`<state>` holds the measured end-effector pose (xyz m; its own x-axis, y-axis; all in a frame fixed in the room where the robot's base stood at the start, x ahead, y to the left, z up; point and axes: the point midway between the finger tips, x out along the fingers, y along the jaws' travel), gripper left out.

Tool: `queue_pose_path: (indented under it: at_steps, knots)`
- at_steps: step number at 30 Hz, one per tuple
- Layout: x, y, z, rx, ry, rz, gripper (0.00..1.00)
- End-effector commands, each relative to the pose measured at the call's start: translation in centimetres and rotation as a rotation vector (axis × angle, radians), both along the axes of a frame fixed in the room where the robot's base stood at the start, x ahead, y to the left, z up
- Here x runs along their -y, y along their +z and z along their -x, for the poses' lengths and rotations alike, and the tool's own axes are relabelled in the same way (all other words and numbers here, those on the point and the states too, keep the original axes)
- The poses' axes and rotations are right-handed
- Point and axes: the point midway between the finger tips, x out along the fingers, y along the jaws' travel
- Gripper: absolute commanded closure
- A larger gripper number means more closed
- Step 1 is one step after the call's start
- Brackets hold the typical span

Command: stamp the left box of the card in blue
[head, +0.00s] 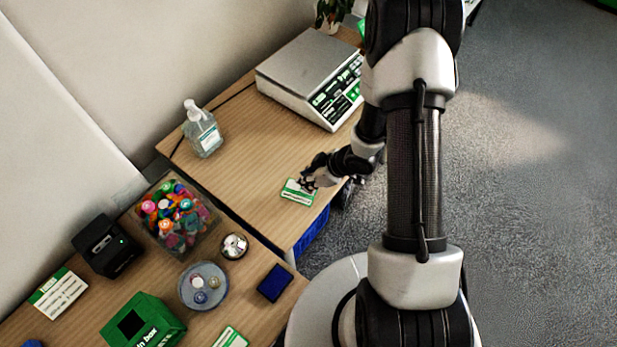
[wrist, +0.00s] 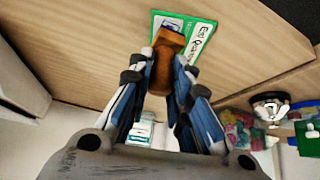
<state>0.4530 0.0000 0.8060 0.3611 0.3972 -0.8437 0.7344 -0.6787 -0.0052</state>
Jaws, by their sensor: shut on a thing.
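In the wrist view, my gripper (wrist: 162,85) is shut on a stamp (wrist: 164,68) with a brown wooden handle. The stamp's foot overlaps the white and green card (wrist: 203,32); I cannot tell whether it touches it. A dark bluish patch shows on the card beside the stamp, too small to read. In the head view the card (head: 297,196) lies flat near the table's right edge, and my gripper (head: 310,178) is low over its right part, hiding the stamp there. A dark blue ink pad (head: 275,283) lies on the nearer table.
A scale (head: 310,65) and a sanitizer bottle (head: 204,135) stand behind the card. The nearer table holds a tub of colourful caps (head: 175,215), a round dish (head: 203,286), a green box (head: 143,322) and a black device (head: 106,245). Bare wood surrounds the card's left side.

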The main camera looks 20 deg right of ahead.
Motion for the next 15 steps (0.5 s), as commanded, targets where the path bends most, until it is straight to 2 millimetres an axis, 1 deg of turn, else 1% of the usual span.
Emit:
queue_pose_path:
  at_steps: [1,15]
  knots:
    - [0.0,0.9,0.0,0.001,-0.001,0.000,0.97]
    - [0.0,4.6,-0.1,0.003,0.000,0.000,0.97]
